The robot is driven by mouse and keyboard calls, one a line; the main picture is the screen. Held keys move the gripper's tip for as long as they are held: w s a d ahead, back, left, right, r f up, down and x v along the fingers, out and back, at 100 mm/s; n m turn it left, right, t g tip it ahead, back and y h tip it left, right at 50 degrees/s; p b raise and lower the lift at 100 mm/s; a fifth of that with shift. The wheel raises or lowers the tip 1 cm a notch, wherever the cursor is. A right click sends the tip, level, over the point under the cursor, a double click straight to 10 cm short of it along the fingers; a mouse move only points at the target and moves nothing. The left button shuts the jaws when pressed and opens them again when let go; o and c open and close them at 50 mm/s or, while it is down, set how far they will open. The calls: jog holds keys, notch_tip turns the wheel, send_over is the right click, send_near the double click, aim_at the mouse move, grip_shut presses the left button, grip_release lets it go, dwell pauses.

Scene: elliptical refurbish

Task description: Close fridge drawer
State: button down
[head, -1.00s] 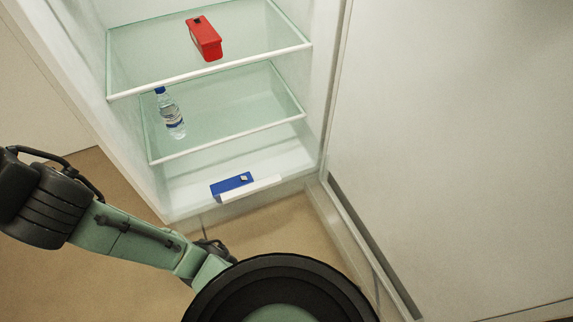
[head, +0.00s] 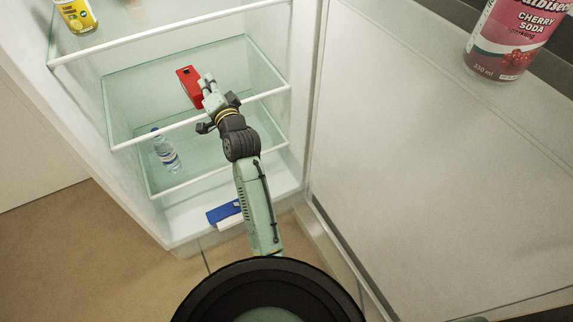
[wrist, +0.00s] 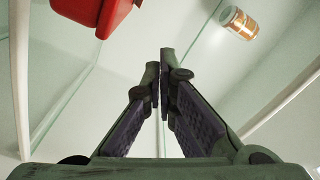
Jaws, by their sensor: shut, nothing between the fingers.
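The open fridge has glass shelves with white front rims; the middle shelf (head: 130,100) holds a red box (head: 188,82). A lower glass shelf (head: 215,150) holds a water bottle (head: 166,150). No pulled-out drawer can be made out; the fridge floor (head: 185,222) shows a blue box (head: 222,212), partly behind my arm. My gripper (head: 208,84) is in front of the fridge at the middle shelf, just right of the red box in the picture. In the wrist view my gripper (wrist: 162,65) is shut and empty, with the red box (wrist: 95,12) at upper left, apart from the fingers.
A yellow container (head: 76,15) stands on the top shelf (head: 110,40). An orange-banded can (wrist: 238,22) shows in the wrist view. Brown floor (head: 90,250) is clear at lower left.

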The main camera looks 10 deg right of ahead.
jog(key=s+d+f+m+g+h+p, duration=0.25)
jog(key=d+f+m, duration=0.25)
jog(key=d+f, duration=0.5)
jog(key=s+d+f+m+g+h+p, duration=0.2)
jog(key=s+d+f+m+p, duration=0.3)
jog(key=d+f, duration=0.55)
jog(key=s+d+f+m+g+p, duration=0.25)
jog(key=s+d+f+m, duration=0.3)
jog(key=s+f, duration=0.3)
jog(key=m+g+y+p, duration=0.1)
jog(key=m+y+p, duration=0.15)
jog(key=m, duration=0.55)
send_near(284, 197)
jog(key=shift+h, duration=0.3)
jog(key=shift+a+b+x, duration=0.15)
jog(key=shift+b+x, duration=1.05)
jog(key=shift+b, duration=1.75)
jog(key=shift+a+b+x, duration=0.1)
jog(key=shift+b+x, duration=1.1)
jog(key=shift+b, duration=1.75)
jog(key=shift+w+r, duration=0.1)
jog(key=shift+r, duration=0.1)
